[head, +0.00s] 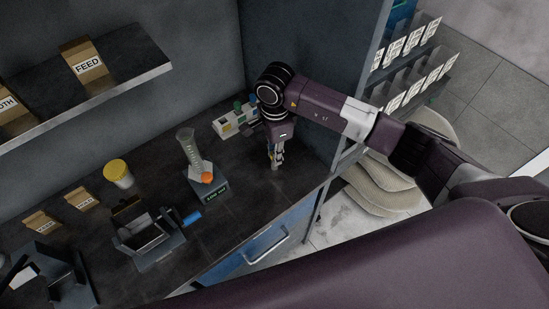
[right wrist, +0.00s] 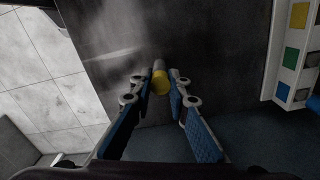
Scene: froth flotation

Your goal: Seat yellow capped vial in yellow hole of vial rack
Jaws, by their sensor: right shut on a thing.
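My right gripper (head: 276,163) is shut on the yellow capped vial, low over the dark bench. In the right wrist view the vial's yellow cap (right wrist: 161,86) shows between the two fingertips of the gripper (right wrist: 160,88). The white vial rack (head: 228,125) stands on the bench behind and to the left of the gripper, apart from it. In the right wrist view the rack (right wrist: 284,73) is at the right edge, with yellow (right wrist: 299,14), green and blue squares; its holes are partly cut off. My left gripper is not in view.
A graduated cylinder (head: 188,146) and a small scale (head: 211,193) with an orange item stand left of the gripper. A yellow-lidded jar (head: 118,172) is farther left. A dark wall stands close behind the arm. Bench around the gripper is clear.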

